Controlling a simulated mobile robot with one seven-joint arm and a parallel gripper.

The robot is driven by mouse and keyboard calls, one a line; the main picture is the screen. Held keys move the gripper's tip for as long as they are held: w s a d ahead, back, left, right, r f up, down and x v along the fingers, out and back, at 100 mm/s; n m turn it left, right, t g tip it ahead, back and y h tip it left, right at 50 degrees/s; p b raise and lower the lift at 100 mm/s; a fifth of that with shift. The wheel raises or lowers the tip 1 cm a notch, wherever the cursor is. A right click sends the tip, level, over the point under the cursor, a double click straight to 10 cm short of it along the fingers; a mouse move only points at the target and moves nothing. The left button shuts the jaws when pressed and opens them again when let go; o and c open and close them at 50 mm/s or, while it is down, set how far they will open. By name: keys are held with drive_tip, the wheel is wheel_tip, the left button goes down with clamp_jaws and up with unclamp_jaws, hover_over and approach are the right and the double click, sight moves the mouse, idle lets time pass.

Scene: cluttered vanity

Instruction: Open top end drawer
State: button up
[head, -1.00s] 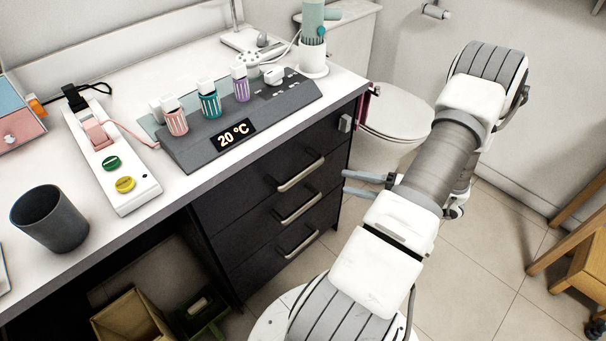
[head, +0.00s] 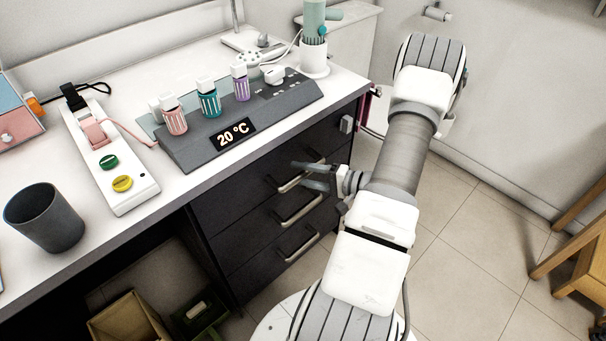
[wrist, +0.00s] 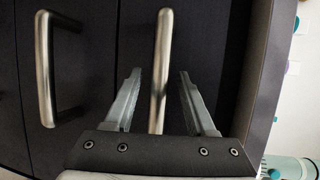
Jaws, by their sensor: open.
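The top drawer (head: 240,177) is the uppermost of three dark drawers under the white counter, and it is shut. Its metal bar handle (head: 285,186) is partly covered by my gripper in the head view. My gripper (head: 298,173) is open in front of this drawer. In the wrist view, the top handle (wrist: 162,60) lies between the two open fingers of my gripper (wrist: 158,80), one finger on each side, with gaps on both sides. The fingers do not appear to touch it.
The middle drawer's handle (head: 298,209) and the bottom handle (head: 300,246) are below; the middle one also shows in the wrist view (wrist: 45,70). The counter edge overhangs above. A small grey box (head: 346,124) is on the cabinet's right. Open floor (head: 460,240) lies right.

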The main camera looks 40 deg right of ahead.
clamp_jaws()
idle(1.4)
